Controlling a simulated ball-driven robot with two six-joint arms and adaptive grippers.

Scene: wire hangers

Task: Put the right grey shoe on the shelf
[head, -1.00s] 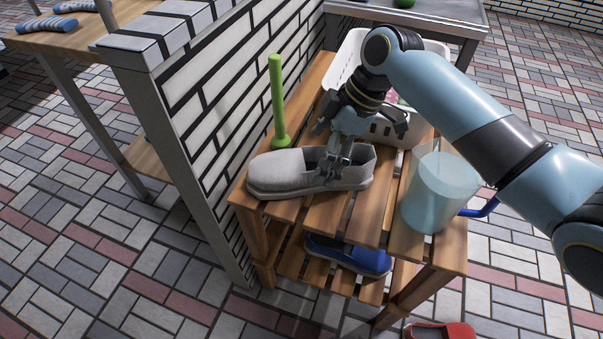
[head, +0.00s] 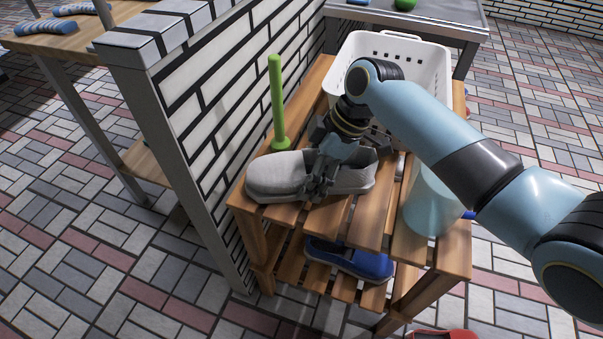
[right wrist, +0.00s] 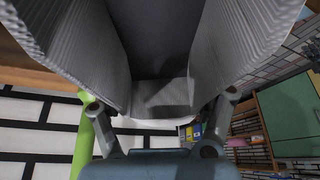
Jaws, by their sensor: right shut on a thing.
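A grey shoe (head: 277,174) is at the left front of the wooden slatted shelf's top level (head: 309,216), toe toward the left. I cannot tell whether its sole touches the slats. My right gripper (head: 318,189) is shut on the shoe's near side, hiding part of its middle. In the right wrist view the shoe's ribbed grey sides and dark inside (right wrist: 158,38) fill the top, between the fingers. Only one grey shoe is clearly seen. My left gripper is out of view.
A green upright rod (head: 277,100) stands just behind the shoe. A white basket (head: 431,72) is at the back, a translucent blue pitcher (head: 428,203) at the right. A blue shoe (head: 350,260) lies on the lower level. A white brick wall (head: 235,110) borders the left.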

